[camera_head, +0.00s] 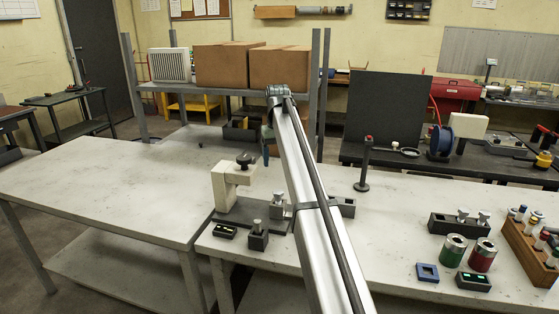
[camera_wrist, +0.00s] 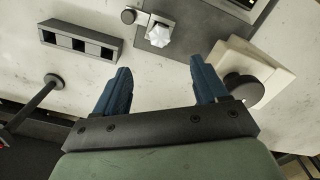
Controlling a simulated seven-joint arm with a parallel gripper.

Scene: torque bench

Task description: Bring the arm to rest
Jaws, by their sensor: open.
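My gripper (camera_wrist: 160,64) shows in the wrist view with two blue fingers spread apart and nothing between them. It hangs above the bench, with bare bench top and fixtures visible below. In the head view my silver arm reaches from the bottom edge up to the middle. The gripper (camera_head: 266,148) is mostly hidden behind it, to the right of a cream C-shaped stand (camera_head: 221,188) with a dark knob. In the wrist view the knobbed stand (camera_wrist: 268,80) is right of the right finger; I cannot tell the height gap.
The bench (camera_head: 390,215) carries a dark post (camera_head: 363,168), a slotted block (camera_head: 347,207), a dark block with silver heads (camera_head: 459,225), green (camera_head: 453,251) and red (camera_head: 481,256) cylinders, and a wooden rack (camera_head: 527,243). The left table (camera_head: 100,190) is clear. Cardboard boxes (camera_head: 220,66) stand behind.

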